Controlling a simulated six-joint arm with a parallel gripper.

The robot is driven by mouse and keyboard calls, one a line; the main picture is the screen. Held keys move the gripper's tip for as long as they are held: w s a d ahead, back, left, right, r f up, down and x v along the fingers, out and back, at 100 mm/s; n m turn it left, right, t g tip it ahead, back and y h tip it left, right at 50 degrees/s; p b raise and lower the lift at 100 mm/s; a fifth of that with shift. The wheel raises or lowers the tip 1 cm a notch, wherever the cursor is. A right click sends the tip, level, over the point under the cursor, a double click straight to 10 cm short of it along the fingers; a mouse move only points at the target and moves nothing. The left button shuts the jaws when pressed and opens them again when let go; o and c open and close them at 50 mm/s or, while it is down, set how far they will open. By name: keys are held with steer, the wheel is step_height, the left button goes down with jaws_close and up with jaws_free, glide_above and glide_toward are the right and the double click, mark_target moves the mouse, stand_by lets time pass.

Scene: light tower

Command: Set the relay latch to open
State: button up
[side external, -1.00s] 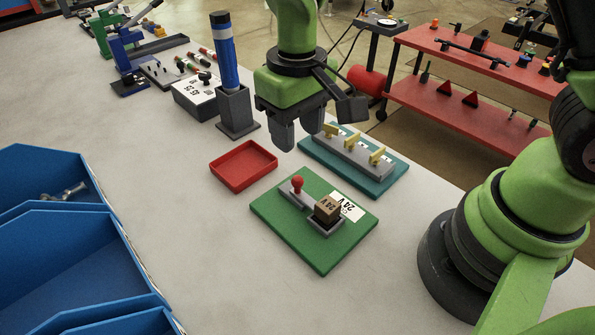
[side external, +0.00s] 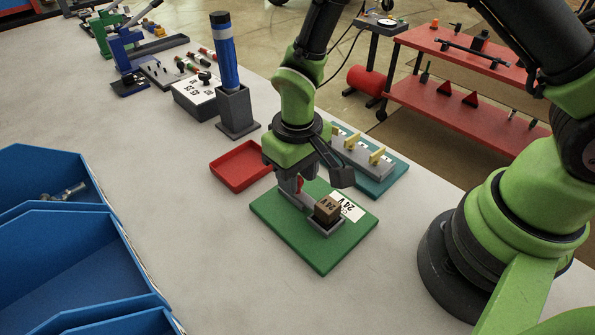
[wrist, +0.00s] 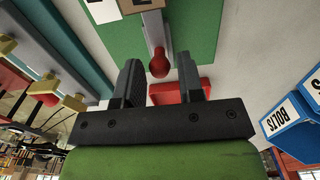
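The green board (side external: 310,251) lies on the bench and carries a grey latch bar (side external: 296,201) with a red knob (side external: 300,184). A brown relay block (side external: 327,208) marked 24V sits in a grey socket beside a white 24V label (side external: 347,206). My gripper (side external: 293,187) is down over the knob end of the board. In the wrist view, the two fingers of my gripper (wrist: 160,76) are apart, with the red knob (wrist: 159,65) between them near the tips. I cannot tell whether either finger touches it. Part of the latch is hidden behind a finger in the side view.
A red tray (side external: 237,183) lies just left of the board. A teal board (side external: 390,179) with yellow levers stands close behind. A grey holder (side external: 236,112) with a blue cylinder stands farther back. Blue bins (side external: 75,255) are at the left; the bench between is clear.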

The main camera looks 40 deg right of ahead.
jaws_close()
steer(key=shift+w, duration=1.35)
steer(key=shift+o, duration=1.5)
jaws_free()
step_height(320, 180, up, 10)
